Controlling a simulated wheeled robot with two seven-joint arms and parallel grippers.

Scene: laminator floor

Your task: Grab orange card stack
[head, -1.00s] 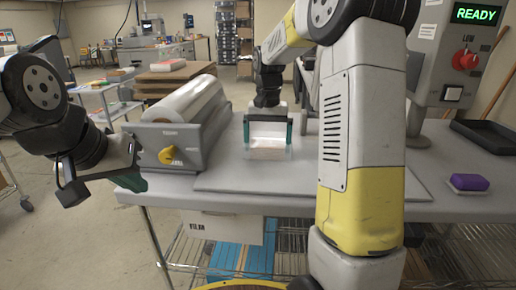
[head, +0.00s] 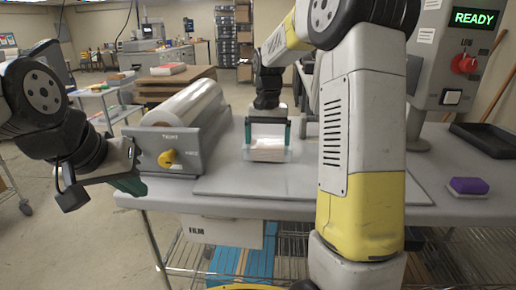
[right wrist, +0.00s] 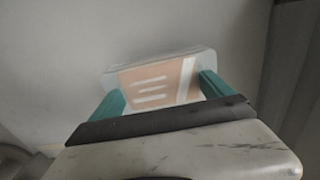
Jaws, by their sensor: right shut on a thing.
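The orange card stack (right wrist: 150,84) shows in the right wrist view as a pale orange block with white stripes and a clear, rounded border. My right gripper (right wrist: 160,90) is shut on it, with one teal finger at each side. In the head view my right gripper (head: 267,135) points down over the grey table, and the stack (head: 266,152) looks pale and glossy between its fingers. I cannot tell whether the stack touches the table. My left gripper (head: 104,188) is open and empty, off the table's left front corner.
A film roll holder (head: 185,150) with a yellow knob stands left of my right gripper. A flat grey plate (head: 260,187) lies in front. A purple-topped block (head: 467,186) and a black tray (head: 487,139) are at right, near a panel reading READY (head: 474,17).

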